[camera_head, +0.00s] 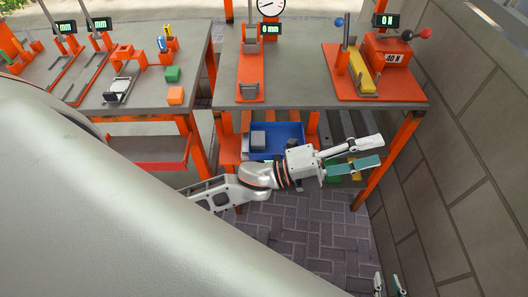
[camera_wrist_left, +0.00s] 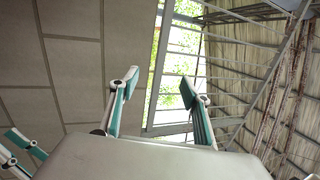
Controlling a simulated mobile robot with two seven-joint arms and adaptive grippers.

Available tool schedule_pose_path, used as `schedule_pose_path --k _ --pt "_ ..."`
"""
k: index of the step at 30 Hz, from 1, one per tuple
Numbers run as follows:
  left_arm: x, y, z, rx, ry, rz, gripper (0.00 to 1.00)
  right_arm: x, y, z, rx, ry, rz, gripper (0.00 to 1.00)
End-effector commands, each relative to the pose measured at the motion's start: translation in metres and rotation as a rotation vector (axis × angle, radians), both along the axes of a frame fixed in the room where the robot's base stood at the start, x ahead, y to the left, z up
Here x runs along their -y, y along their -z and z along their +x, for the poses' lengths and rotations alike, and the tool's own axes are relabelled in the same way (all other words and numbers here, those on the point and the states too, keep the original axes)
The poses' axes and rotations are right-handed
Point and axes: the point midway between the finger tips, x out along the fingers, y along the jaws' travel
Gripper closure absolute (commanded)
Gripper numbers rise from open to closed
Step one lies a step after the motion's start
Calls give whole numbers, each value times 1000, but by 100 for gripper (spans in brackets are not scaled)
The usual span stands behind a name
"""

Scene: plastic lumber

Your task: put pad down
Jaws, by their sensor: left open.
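My left gripper (camera_head: 381,151) is open in front of the right table, below its top edge. Its two fingers also show apart and empty in the left wrist view (camera_wrist_left: 159,82). My right gripper (camera_head: 388,284) shows only as fingertips at the bottom edge of the head view, apart with nothing seen between them. It also shows partly at the lower left of the left wrist view (camera_wrist_left: 18,150). I cannot tell which object is the pad; none is in the left gripper.
The right table (camera_head: 300,94) carries an orange press (camera_head: 250,85) and a force rig (camera_head: 361,85). A blue bin (camera_head: 292,133) with grey blocks sits on the shelf below. A block wall (camera_head: 468,140) stands close on the right. The paved floor (camera_head: 305,225) is clear.

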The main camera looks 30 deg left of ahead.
Motion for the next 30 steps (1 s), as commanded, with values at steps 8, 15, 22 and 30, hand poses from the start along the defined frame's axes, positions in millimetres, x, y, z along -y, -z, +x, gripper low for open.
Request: schedule_pose_path --k 8,15,22,30 --pt "-118 172 -13 -903 -408 -483 53 0 0 0 0 0 0 76" --pt "-178 276 -88 -1331 -661 -753 53 0 0 0 0 0 0 76" --pt "-196 309 -124 -1469 -758 -855 53 0 0 0 1 0 0 76" --pt "-196 310 -125 -1471 -758 -855 53 0 -1 0 1 0 0 76"
